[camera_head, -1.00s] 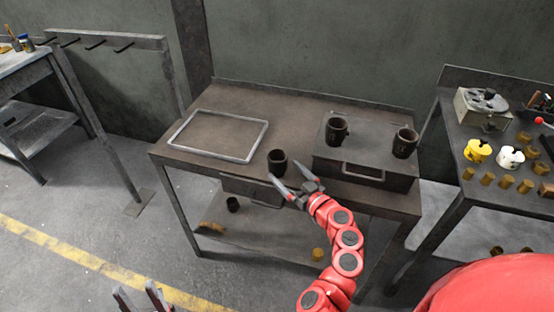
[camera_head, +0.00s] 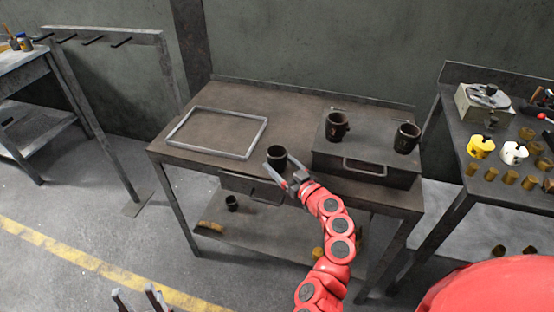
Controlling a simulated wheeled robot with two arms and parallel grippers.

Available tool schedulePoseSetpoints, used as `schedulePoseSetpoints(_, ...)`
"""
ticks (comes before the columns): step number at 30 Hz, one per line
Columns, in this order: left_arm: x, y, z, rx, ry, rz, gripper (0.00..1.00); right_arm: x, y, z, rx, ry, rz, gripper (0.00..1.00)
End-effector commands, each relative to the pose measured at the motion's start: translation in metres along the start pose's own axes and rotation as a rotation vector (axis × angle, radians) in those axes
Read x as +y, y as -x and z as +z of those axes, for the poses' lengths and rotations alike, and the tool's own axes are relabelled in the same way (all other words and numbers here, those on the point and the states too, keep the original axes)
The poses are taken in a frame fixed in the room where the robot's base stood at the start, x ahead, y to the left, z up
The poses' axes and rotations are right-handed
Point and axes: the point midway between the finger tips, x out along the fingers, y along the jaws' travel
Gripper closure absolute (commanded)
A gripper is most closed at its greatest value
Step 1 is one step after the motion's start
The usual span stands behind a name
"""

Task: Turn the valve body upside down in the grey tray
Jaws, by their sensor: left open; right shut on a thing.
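The valve body appears to be the dark cup-shaped piece (camera_head: 276,153) near the table's front edge, right of the tray. It looks upright, with its dark opening facing up. My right gripper (camera_head: 279,163) reaches it from the front right and is shut on it, one finger on each side. The fingers partly hide its lower part. The grey tray (camera_head: 247,156), a thin rectangular rim, lies flat and empty on the left half of the table. My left gripper (camera_head: 139,297) is open and empty at the bottom left edge, low in front of the table.
Two similar dark cups, one left (camera_head: 336,125) and one right (camera_head: 406,138), stand on a raised metal box (camera_head: 365,160) with a handle, right of the held piece. A side table (camera_head: 463,150) with yellow and white parts stands at right.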

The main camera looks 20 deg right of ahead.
Motion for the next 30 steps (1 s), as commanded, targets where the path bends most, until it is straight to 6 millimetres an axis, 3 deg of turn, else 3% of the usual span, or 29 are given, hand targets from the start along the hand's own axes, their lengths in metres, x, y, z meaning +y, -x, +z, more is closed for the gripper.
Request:
schedulePoseSetpoints(1, 0.000, 0.000, 0.000, 0.000, 0.000, 0.000, 0.50, 0.000, 0.000, 0.000, 0.000, 0.000, 0.000, 0.67)
schedulePoseSetpoints(4, 0.000, 0.000, 0.000, 0.000, 0.000, 0.000, 0.50, 0.000, 0.000, -0.001, 0.002, 0.000, 0.000, 0.84)
schedulePoseSetpoints(30, -0.002, -0.032, -0.005, 0.000, 0.000, 0.000, 0.50, 0.000, 0.000, -0.072, 0.002, 0.001, 0.002, 0.84)
